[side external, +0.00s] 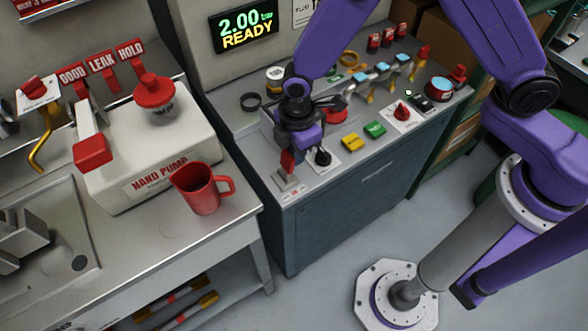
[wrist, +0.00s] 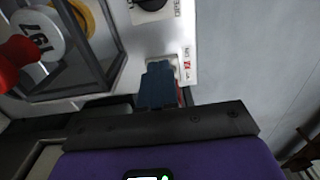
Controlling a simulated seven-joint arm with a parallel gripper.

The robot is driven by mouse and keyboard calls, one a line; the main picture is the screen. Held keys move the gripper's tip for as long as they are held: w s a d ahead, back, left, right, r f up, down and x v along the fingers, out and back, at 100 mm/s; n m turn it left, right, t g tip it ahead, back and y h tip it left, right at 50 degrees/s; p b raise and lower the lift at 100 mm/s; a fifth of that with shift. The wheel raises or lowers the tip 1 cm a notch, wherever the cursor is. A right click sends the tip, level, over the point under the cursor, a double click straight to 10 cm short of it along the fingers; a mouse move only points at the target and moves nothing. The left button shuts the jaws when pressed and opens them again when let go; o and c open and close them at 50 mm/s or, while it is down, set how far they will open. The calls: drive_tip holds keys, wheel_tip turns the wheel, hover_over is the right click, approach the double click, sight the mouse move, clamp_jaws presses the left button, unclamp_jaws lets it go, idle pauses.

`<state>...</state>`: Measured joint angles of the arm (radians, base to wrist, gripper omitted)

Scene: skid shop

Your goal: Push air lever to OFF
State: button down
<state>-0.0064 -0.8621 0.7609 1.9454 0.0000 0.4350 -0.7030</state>
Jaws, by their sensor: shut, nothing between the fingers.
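The air lever (side external: 288,161) looks like a small red handle on a plate with a pale label (side external: 285,182), at the near left corner of the grey console. My gripper (side external: 296,148) is shut and points down right at the lever, with nothing held. In the wrist view, the dark blue shut fingers (wrist: 158,84) cover most of the lever. Only a red sliver of the lever (wrist: 181,96) shows beside them. The label (wrist: 187,62) with red marking is next to the fingertips; its words are too small to read. Whether the fingers touch the lever I cannot tell.
A black knob (side external: 323,157) stands close to the right of the lever. Yellow (side external: 352,142) and green (side external: 375,129) buttons and a red knob (side external: 402,112) follow along the console. A red jug (side external: 201,190) and the hand pump (side external: 150,160) stand on the left bench.

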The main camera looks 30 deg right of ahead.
drive_tip(key=shift+a, duration=0.95)
drive_tip(key=shift+d, duration=0.8)
wheel_tip(320, 180, up, 8)
idle(0.5)
idle(0.4)
